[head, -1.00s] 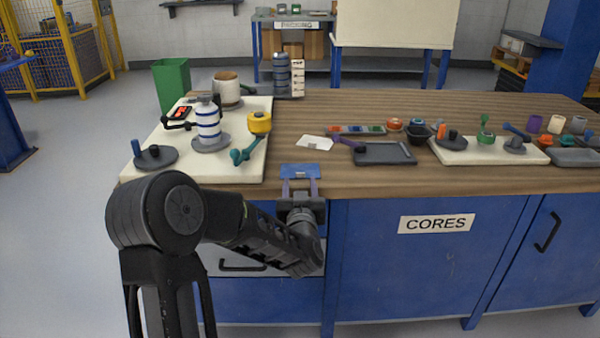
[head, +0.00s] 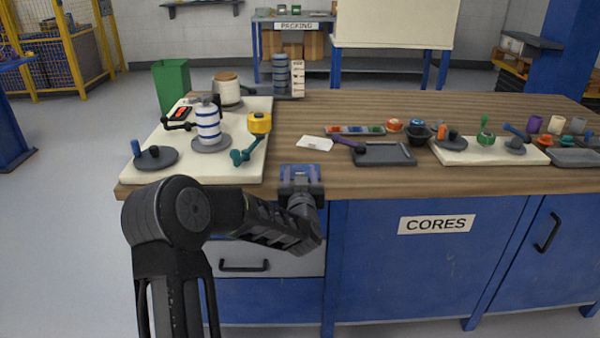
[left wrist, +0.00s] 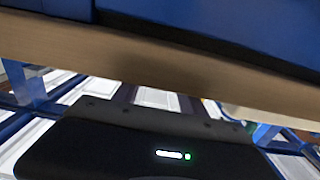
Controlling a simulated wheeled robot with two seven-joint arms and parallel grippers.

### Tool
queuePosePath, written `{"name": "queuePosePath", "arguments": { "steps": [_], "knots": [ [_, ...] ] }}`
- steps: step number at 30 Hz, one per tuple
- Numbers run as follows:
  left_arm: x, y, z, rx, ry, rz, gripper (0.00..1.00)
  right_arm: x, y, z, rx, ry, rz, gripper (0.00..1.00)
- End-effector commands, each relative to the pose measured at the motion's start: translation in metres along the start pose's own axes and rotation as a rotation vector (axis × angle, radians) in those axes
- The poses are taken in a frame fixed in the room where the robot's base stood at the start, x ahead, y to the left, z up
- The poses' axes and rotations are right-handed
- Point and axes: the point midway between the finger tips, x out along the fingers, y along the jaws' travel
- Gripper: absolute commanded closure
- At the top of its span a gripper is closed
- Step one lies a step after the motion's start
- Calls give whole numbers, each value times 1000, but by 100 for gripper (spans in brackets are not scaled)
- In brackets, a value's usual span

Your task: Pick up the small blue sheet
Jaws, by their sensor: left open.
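The small blue sheet (head: 300,170) lies at the front edge of the wooden table and is partly hidden by my left gripper in the head view. My left gripper (head: 301,177) is open, with its fingers pointing away from me at the table's front edge, over or around the sheet. I cannot tell whether they touch it. In the left wrist view the dark gripper body (left wrist: 150,150) fills the bottom; the sheet cannot be made out there. My right gripper is not in view.
A cream board (head: 255,170) with a striped spool (head: 208,122) and tools stands left on the wooden table (head: 440,180). A white card (head: 314,143) and a grey tray (head: 384,154) lie behind and right of the gripper. The front edge to the right is clear.

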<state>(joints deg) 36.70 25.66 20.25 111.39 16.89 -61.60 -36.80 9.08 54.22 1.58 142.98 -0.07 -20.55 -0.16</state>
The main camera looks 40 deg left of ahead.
Motion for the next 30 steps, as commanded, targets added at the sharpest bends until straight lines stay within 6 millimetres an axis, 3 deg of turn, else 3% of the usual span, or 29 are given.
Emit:
{"name": "queuePosePath", "arguments": {
  "steps": [13, 30],
  "knots": [
    [0, 0, 0, 0, 0, 0, 51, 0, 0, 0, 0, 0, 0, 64],
    [0, 0, 0, 0, 0, 0, 98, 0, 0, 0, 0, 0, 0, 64]
  ]
}}
